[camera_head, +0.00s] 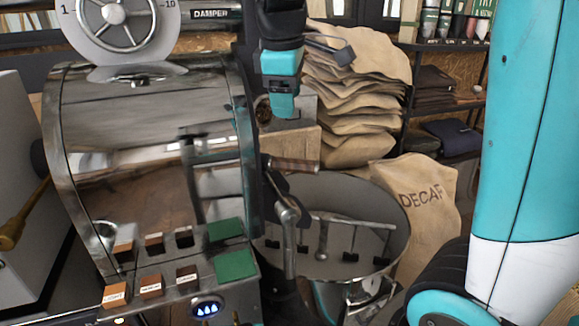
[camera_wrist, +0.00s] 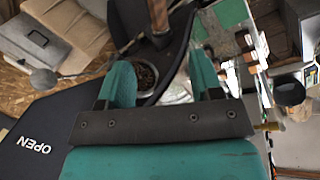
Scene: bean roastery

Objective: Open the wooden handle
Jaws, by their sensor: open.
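The wooden handle (camera_head: 294,165) is a short brown bar on the roaster's right side, just above the round cooling tray. It also shows in the wrist view (camera_wrist: 157,14) at the top, beyond and between my fingers. My gripper (camera_head: 284,108) is above the handle in the head view, apart from it. In the wrist view my gripper (camera_wrist: 163,78) has its two teal fingers spread, with nothing held between them. The roaster (camera_head: 150,150) has a shiny metal drum cover. How the handle joins the roaster is partly hidden.
The cooling tray (camera_head: 385,210) with metal stirring arms stands below. A DECAF sack (camera_head: 425,205) is right of it, and stacked sacks (camera_head: 350,110) rise behind my gripper. A dark panel marked OPEN (camera_wrist: 50,125) and a bean-filled cup (camera_wrist: 146,76) show in the wrist view.

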